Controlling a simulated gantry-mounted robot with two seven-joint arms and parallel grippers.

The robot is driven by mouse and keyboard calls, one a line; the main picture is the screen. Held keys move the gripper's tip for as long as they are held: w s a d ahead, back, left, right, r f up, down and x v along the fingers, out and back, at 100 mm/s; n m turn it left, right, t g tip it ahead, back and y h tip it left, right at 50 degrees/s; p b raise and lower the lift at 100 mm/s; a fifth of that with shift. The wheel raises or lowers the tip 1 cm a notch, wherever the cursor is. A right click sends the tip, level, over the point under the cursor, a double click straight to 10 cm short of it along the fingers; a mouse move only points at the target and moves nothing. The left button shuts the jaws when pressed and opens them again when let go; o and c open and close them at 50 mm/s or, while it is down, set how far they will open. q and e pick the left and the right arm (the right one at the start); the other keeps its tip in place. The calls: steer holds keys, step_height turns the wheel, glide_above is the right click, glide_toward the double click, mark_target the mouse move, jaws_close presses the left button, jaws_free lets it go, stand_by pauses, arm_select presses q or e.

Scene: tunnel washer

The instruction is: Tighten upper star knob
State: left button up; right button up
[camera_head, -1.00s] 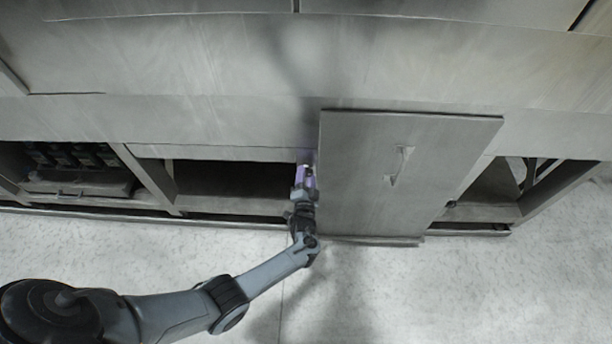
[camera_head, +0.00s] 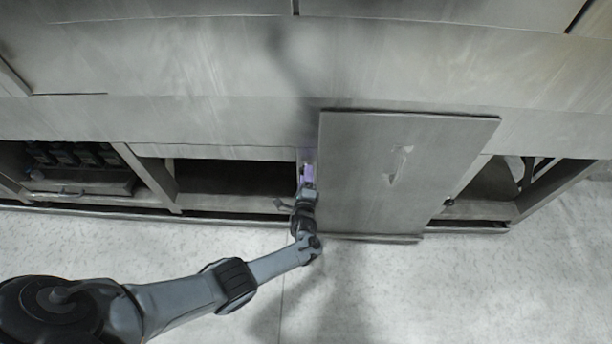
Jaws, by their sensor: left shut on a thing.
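My left gripper (camera_head: 307,183) is at the left edge of the grey panel door (camera_head: 400,180), in front of the post beside the dark opening. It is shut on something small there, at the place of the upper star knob. The knob's own shape is hidden by the gripper and too small to make out. A purple patch shows at the fingers. My left arm comes in from the lower left. My right gripper is not in view.
A handle (camera_head: 398,165) sits on the panel. An open bay (camera_head: 237,178) lies left of the gripper, and a bay with dark parts (camera_head: 75,155) lies further left. Another opening (camera_head: 495,180) is right of the panel. The floor (camera_head: 450,290) in front is clear.

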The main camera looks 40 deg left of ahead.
arm_select(q)
steer(key=m, duration=0.6)
steer(key=shift+m, duration=0.3)
stand_by(0.4)
steer(key=o, duration=0.8)
steer(key=shift+c, duration=0.2)
